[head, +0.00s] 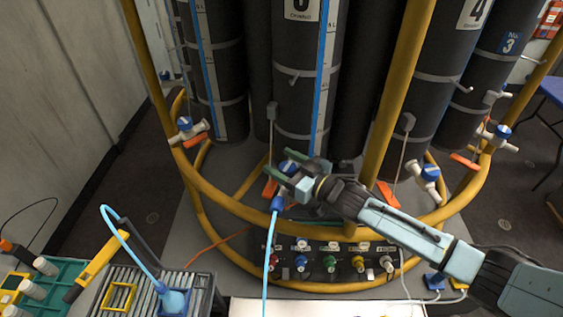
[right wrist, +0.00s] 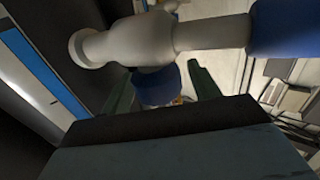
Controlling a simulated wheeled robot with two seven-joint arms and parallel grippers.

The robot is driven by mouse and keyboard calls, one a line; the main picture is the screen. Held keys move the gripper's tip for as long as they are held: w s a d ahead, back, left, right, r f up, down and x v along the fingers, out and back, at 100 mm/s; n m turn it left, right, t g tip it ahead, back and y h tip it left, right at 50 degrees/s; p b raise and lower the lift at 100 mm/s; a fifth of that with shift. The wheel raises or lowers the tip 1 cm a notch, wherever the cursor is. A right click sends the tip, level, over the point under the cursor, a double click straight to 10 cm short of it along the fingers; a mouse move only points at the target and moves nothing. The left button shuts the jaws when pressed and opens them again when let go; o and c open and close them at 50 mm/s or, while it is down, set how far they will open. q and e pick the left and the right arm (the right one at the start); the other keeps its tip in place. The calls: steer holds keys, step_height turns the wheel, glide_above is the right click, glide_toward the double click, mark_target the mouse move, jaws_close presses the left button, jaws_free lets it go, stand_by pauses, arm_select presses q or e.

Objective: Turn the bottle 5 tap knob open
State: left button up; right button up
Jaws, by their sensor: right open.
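The middle dark bottle (head: 298,100) stands behind the yellow rail; its label numeral is partly cut off at the top. Its tap has a blue knob (head: 288,167) low at the bottle's front. My right gripper (head: 293,170) reaches in from the right, open, with its green fingers at the tap. In the right wrist view the pale tap body (right wrist: 150,42) crosses above the fingers. The blue knob (right wrist: 158,86) shows between the two fingers (right wrist: 162,88), partly hidden by the tap body and gripper. I cannot tell if the fingers touch it. My left gripper is not in view.
A yellow tubular rail (head: 225,216) curves around the bottles. A blue hose (head: 268,250) hangs from a blue connector (head: 278,203) below the tap. A panel of coloured fittings (head: 330,262) sits low in front. Other taps (head: 188,130) stand left and right. A grey slatted tray (head: 130,290) is at lower left.

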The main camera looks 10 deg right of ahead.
steer(key=v, duration=0.7)
stand_by(0.4)
